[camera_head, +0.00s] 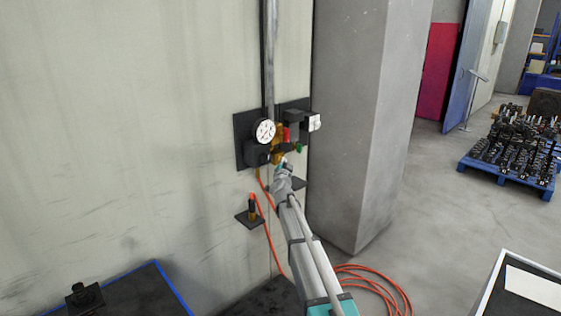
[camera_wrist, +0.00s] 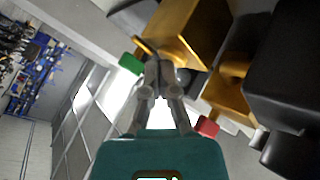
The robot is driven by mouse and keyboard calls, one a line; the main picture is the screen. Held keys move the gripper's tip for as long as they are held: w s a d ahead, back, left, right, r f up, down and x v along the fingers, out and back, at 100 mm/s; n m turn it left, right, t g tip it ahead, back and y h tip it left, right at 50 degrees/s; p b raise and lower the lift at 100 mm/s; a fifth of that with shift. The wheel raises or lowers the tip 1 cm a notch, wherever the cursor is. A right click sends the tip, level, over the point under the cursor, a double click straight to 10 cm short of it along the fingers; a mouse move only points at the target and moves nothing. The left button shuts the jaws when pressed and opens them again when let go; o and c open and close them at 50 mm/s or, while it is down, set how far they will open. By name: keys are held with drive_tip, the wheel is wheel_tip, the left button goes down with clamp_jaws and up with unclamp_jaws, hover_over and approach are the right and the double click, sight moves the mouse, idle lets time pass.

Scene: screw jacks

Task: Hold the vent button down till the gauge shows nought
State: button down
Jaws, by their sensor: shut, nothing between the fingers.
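A round white-faced gauge (camera_head: 264,131) sits on a dark wall panel (camera_head: 242,140). Its needle is too small to read. Beside it are brass fittings (camera_head: 279,146), a red part (camera_head: 286,134) and a green part (camera_head: 298,149). My gripper (camera_head: 284,164) is just below these fittings. In the wrist view my gripper (camera_wrist: 160,68) is shut and empty, its tips close to the brass body (camera_wrist: 187,30). The green part (camera_wrist: 130,64) is beside the tips, the red part (camera_wrist: 207,127) farther off. I cannot tell which part is the vent button, or whether the tips touch anything.
A vertical pipe (camera_head: 269,55) runs down to the panel. An orange hose (camera_head: 268,232) hangs below and coils on the floor. A small wall bracket (camera_head: 246,219) juts out at lower left. A concrete pillar (camera_head: 365,120) stands at right.

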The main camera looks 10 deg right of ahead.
drive_tip(key=shift+s, duration=0.1)
idle(0.7)
drive_tip(key=shift+s+d, duration=0.55)
drive_tip(key=shift+s, duration=0.1)
drive_tip(key=shift+s, duration=0.1)
drive_tip(key=s+d, duration=0.1)
drive_tip(key=s, duration=0.1)
drive_tip(key=s+d, duration=0.2)
idle(0.7)
drive_tip(key=shift+a+f, duration=0.15)
